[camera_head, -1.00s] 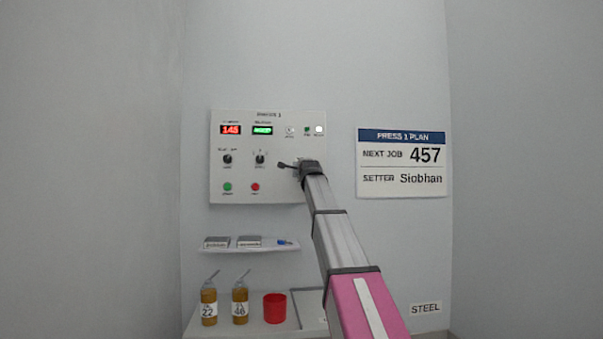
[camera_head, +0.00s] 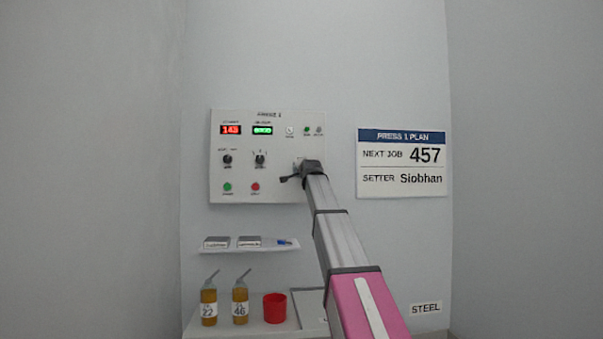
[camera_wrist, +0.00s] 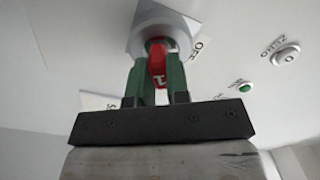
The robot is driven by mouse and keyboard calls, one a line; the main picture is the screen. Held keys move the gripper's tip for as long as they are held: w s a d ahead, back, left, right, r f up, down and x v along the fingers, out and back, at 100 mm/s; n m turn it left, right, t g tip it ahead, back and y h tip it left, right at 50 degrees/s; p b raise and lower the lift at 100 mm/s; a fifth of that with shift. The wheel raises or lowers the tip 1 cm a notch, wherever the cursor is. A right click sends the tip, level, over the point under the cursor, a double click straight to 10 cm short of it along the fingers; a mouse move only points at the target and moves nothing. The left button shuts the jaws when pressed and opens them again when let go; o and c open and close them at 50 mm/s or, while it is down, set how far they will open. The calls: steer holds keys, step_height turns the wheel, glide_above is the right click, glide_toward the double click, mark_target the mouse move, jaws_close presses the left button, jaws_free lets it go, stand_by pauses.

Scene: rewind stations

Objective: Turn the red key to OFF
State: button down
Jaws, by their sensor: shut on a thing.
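The red key (camera_wrist: 158,62) sits in a round lock on a pale square plate (camera_wrist: 148,18) in the wrist view. My gripper (camera_wrist: 157,72) has its green fingers shut on the key from both sides. The printed word OFF (camera_wrist: 200,49) is beside the plate, to the right of the key. In the head view my gripper (camera_head: 301,170) is at the right side of the white control panel (camera_head: 240,195) and hides the key there.
The panel has two displays, black knobs (camera_head: 260,160), a green button (camera_head: 227,187) and a red button (camera_head: 255,187). A shelf (camera_head: 225,249) hangs below. Bottles (camera_head: 209,309) and a red cup (camera_head: 275,308) stand on a bench. A plan sign (camera_head: 401,186) is at right.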

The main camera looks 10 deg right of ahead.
steer(key=n, duration=0.6)
steer(key=shift+n, duration=0.3)
steer(key=shift+d, duration=0.1)
steer(key=n, duration=0.5)
steer(key=shift+r+n, duration=0.1)
steer(key=shift+n, duration=0.2)
steer(key=c, duration=1)
jaws_free()
steer(key=shift+s, duration=0.1)
